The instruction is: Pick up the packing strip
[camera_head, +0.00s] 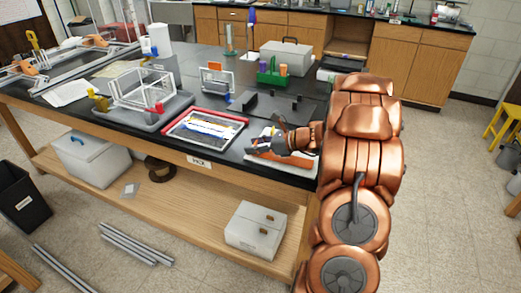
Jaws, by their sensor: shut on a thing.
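My gripper (264,143) is at the front edge of the black bench, just right of the red-rimmed tray (176,142). It points left and is low over a white and orange item (297,161) lying on the bench. The gripper is shut on a thin thing that I take for the packing strip. The fingers hide most of it, and its outline is too small to make out. I cannot tell whether it still touches what lies below. The tray holds pale sheets with dark and blue strips on them.
A clear-sided frame on a grey base (147,88) stands left of the tray. A green caddy (272,78) and a grey toolbox (286,58) stand behind. Black blocks (265,106) lie behind my gripper. A white box (255,229) sits on the lower shelf.

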